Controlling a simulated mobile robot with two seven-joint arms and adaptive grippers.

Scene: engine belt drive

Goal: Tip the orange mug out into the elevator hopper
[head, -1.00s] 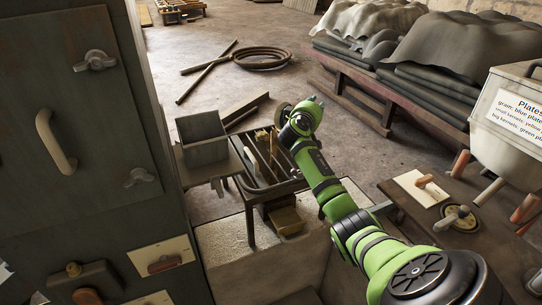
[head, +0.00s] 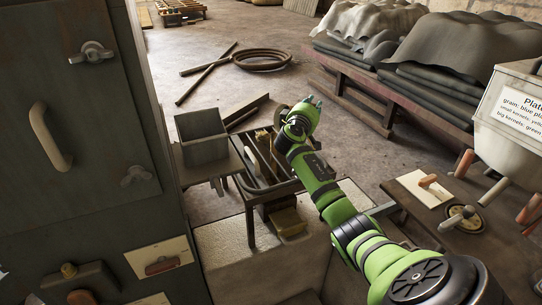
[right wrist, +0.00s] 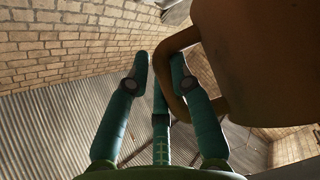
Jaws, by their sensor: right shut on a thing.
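My right gripper (head: 312,104) is at the end of the green arm, above and beyond the dark slotted frame, right of the grey box. In the right wrist view its teal fingers (right wrist: 158,75) are closed around the looped handle of the orange mug (right wrist: 265,60), which looks brown in the shade. The mug's body fills the upper right there. Its mouth and contents are hidden, and I cannot make the mug out clearly in the head view. An open-topped grey box (head: 202,137), which looks like the elevator hopper, stands left of the gripper. My left gripper is out of view.
A tall dark cabinet (head: 90,120) with handles and latches stands close at the left. The slotted frame (head: 248,197) is near the centre. A bench with levers (head: 400,190) and a labelled white hopper (head: 520,115) are at the right.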

